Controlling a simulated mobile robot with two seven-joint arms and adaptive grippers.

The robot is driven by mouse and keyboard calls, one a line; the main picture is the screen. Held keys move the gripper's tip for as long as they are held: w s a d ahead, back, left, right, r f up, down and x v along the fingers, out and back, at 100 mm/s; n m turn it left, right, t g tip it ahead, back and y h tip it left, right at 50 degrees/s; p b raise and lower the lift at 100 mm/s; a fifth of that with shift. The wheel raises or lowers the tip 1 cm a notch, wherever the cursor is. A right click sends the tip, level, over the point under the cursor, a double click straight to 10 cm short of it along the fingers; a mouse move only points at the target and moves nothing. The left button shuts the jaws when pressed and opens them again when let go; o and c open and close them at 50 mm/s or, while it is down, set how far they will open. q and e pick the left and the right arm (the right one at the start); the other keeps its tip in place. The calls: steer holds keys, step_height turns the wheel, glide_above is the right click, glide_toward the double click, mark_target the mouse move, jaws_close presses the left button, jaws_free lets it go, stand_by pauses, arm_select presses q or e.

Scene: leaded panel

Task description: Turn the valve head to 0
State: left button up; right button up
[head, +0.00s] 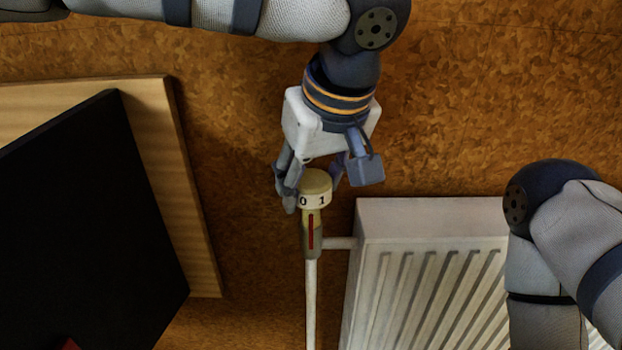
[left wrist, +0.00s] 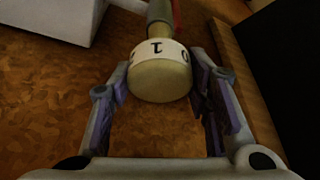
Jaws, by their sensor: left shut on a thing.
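The valve head (head: 317,183) is a cream knob with a white number band on top of a white upright pipe. The band shows 0 at left and 1 at right. The red mark (head: 311,232) on the valve body below sits roughly between them. My left gripper (head: 313,186) is shut on the valve head, one finger on each side. In the left wrist view the valve head (left wrist: 160,78) sits between the fingers, with 1 near the middle of the band and 0 at its right edge. My right gripper is out of view.
A white ribbed radiator (head: 430,215) stands right of the valve, joined by a short pipe (head: 340,243). A wooden board with a black panel (head: 100,220) lies at left. The floor (head: 240,150) is brown and patterned. My right arm shows at the right edge.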

arm_select(q)
steer(key=shift+n+g+y, duration=0.4)
steer(key=shift+n+y, duration=0.2)
steer(key=shift+n, duration=1.3)
steer(key=o, duration=1.2)
steer(key=shift+c, duration=0.2)
steer(key=v, duration=1.2)
steer(key=shift+w, duration=0.15)
